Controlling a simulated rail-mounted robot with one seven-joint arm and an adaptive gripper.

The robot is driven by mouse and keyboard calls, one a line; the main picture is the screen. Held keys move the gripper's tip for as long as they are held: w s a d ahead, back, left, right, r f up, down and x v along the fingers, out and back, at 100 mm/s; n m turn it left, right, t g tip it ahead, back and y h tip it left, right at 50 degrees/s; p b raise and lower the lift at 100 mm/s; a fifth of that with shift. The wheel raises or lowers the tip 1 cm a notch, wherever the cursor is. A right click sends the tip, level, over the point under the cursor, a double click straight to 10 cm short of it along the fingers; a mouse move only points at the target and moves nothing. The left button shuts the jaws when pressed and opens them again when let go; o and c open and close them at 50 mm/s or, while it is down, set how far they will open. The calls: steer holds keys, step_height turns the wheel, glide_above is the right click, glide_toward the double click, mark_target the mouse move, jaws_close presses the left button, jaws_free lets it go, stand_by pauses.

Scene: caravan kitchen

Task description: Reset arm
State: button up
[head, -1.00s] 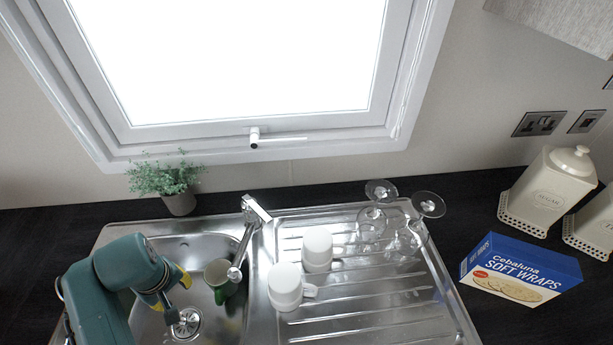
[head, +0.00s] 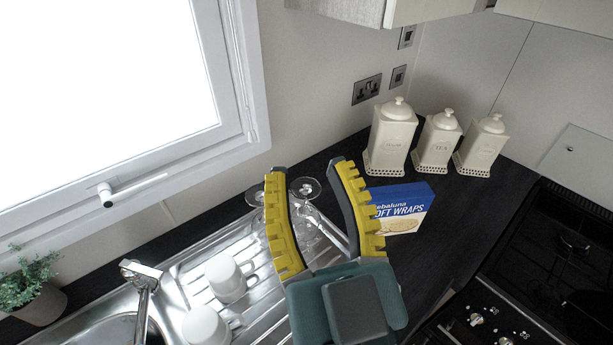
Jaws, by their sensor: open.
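My gripper (head: 306,172) is raised in the middle of the head view, its two yellow-and-grey fingers spread wide and pointing up the picture. It is empty; nothing sits between the fingers except the view of the wine glasses (head: 306,190) behind. The glasses are partly hidden by the fingers. The green cup seen earlier in the sink is not in view now.
White mugs (head: 226,280) stand upside down on the steel draining board (head: 185,270). A blue Soft Wraps box (head: 405,205) is right of my gripper. Three cream canisters (head: 390,140) line the back wall. A hob (head: 530,290) lies at right; a plant (head: 35,285) stands at left.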

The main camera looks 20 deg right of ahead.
step_height(320, 180, up, 9)
steer(key=p, duration=0.9)
